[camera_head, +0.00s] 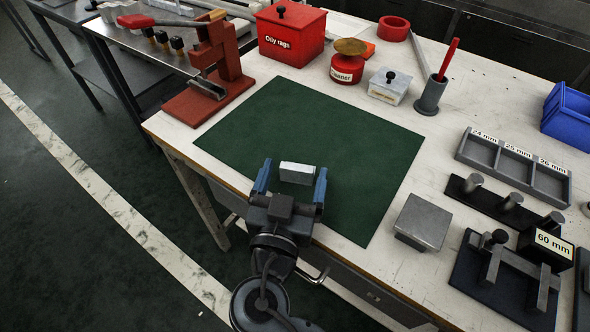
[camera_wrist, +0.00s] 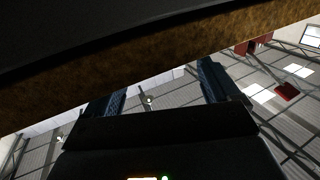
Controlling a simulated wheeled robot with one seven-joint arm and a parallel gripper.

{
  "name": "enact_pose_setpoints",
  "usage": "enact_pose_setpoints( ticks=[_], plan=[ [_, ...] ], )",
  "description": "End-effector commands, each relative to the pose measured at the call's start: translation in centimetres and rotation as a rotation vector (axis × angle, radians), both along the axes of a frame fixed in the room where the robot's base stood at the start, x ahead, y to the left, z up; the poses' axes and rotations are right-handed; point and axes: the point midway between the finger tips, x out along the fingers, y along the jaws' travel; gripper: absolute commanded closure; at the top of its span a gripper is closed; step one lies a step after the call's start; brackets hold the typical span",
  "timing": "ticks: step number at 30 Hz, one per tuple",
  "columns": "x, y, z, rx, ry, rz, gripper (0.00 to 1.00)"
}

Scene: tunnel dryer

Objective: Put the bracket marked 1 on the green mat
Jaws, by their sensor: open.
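The green mat (camera_head: 330,130) lies flat on the white bench top. A small light-grey block (camera_head: 297,173) shows over the mat's front part; I see no number on it and cannot tell whether it is the bracket marked 1. My gripper (camera_head: 292,181) is open at the bench's front edge. Its two blue fingers stand left and right of the block in the head view, with gaps visible on both sides. In the wrist view the open fingers (camera_wrist: 160,92) show with nothing visible between them, and neither the block nor the mat's green can be made out.
To the right are a grey block (camera_head: 423,222), a sizing tray (camera_head: 515,168) and a "60 mm" fixture (camera_head: 545,250). The mat's back area is clear.

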Motion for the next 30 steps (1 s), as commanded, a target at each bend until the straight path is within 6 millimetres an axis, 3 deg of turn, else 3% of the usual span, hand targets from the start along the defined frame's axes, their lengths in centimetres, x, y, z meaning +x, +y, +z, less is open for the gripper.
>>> enact_pose_setpoints(
  ticks=[9, 15, 21, 30],
  plan=[
    [-6.4, 1.8, -0.2, 0.000, 0.001, 0.003, 0.11],
    [-9.3, 2.5, -0.2, -0.001, 0.000, 0.002, 0.11],
    [-10.3, 2.8, -0.1, -0.001, 0.001, 0.000, 0.11],
    [-10.4, 2.8, -0.1, -0.001, 0.001, 0.000, 0.11]
  ],
)
